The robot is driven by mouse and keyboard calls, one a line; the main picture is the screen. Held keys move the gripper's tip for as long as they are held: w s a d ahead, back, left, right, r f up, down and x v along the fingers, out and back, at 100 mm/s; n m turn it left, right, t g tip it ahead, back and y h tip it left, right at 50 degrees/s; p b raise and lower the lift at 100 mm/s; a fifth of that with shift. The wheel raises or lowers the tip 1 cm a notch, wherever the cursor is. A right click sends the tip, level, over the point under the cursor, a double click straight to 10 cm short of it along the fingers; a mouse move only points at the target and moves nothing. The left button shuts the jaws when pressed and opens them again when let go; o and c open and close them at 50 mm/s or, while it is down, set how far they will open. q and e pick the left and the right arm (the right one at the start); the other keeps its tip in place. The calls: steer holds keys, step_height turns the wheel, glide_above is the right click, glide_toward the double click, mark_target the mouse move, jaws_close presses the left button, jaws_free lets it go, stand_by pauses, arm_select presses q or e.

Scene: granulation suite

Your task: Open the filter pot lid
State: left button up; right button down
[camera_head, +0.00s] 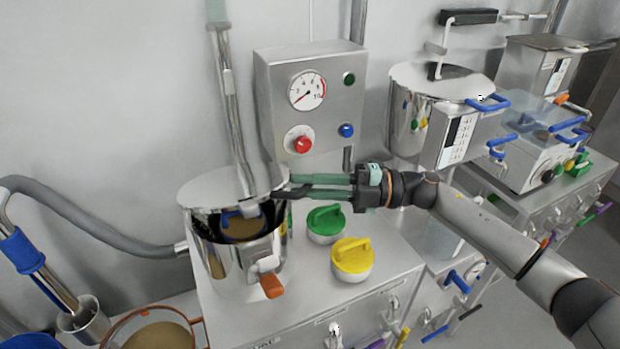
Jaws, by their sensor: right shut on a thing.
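The filter pot (218,262) is a shiny steel cylinder on the left of the steel cabinet top. Its round steel lid (205,188) is raised at the front and tilted, so the dark inside shows below it. A blue-rimmed part with brown material (240,226) shows inside the pot. An orange-tipped latch (270,287) hangs on the pot's front. My right gripper (291,187) comes in from the right, with its green fingers at the lid's right edge. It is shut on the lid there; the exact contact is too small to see. My left gripper is not in view.
A green-topped container (325,223) and a yellow-topped one (352,260) stand right of the pot, below my right gripper. A gauge box (312,98) is on the wall behind. A grey hose (90,232) runs left.

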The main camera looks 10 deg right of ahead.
arm_select(q)
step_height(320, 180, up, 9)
steer(key=p, duration=0.6)
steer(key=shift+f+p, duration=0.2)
steer(key=shift+p, duration=0.2)
arm_select(e)
steer(key=w+r+m+h, duration=0.1)
steer(key=w+r+m, duration=0.2)
steer(key=r, duration=0.3)
steer(key=shift+a, duration=0.45)
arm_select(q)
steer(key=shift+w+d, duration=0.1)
arm_select(e)
steer(key=c, duration=0.8)
jaws_free()
steer(key=shift+f, duration=0.1)
steer(key=shift+c, duration=0.2)
arm_select(q)
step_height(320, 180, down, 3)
steer(key=b, duration=0.3)
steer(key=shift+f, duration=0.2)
arm_select(e)
steer(key=s+d, duration=0.1)
steer(key=d, duration=1.1)
steer(key=shift+s+d+r, duration=0.2)
steer(key=shift+s+r, duration=0.05)
steer(key=shift+r, duration=0.2)
steer(key=shift+c, duration=0.3)
